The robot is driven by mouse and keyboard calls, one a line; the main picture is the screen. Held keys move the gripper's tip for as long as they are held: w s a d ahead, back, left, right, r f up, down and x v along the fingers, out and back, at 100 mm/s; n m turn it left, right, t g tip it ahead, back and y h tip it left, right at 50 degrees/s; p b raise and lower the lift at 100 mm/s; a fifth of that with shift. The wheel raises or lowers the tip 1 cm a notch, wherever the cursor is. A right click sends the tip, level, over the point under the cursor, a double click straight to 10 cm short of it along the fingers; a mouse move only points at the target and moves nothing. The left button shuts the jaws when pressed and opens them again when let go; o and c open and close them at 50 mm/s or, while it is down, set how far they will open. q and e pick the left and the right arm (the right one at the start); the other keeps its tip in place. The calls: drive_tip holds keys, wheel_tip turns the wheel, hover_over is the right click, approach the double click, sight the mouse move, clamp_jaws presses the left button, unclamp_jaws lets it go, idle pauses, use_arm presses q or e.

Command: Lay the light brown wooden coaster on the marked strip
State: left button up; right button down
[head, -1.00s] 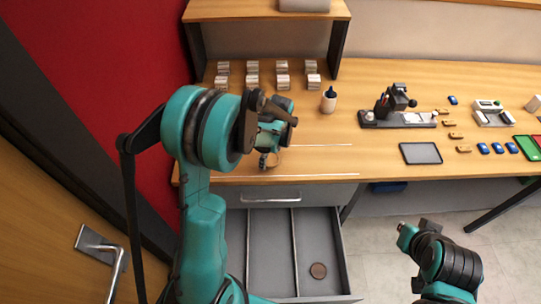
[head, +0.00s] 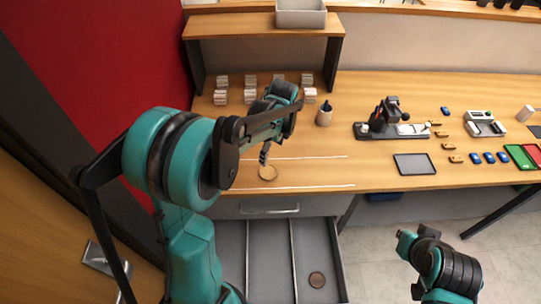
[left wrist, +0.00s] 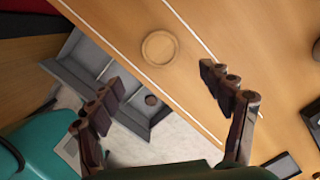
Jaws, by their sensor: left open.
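The light brown wooden coaster (head: 268,172) lies flat on the table, between two thin white lines that bound the marked strip (head: 315,172). In the left wrist view the round coaster (left wrist: 159,47) lies wholly between the lines, apart from both. My left gripper (head: 264,156) is above the coaster; its arm hides part of the table. In the left wrist view its two dark fingers (left wrist: 158,92) are spread wide with nothing between them. My right arm is at the lower right, away from the table; I cannot make out its fingers.
An open drawer (head: 268,262) below the table edge holds a dark round coaster (head: 317,280). Several pale blocks (head: 221,97) stand behind the strip, beside a bottle (head: 324,114). The marking machine (head: 390,120) and a dark tray (head: 414,164) are to the right.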

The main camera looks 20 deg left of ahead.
use_arm(q)
drive_tip(key=s+d+r+n+t, duration=0.3)
drive_tip(key=s+r+n, duration=0.1)
drive_tip(key=s+n, duration=0.4)
drive_tip(key=s+d+r+n+t+h, duration=0.1)
drive_tip(key=s+d+r+n+t, duration=0.2)
drive_tip(key=s+n, duration=0.5)
drive_tip(key=shift+s+r+n+t, duration=0.4)
drive_tip(key=shift+r+n+t, duration=0.15)
drive_tip(key=shift+n, duration=1.25)
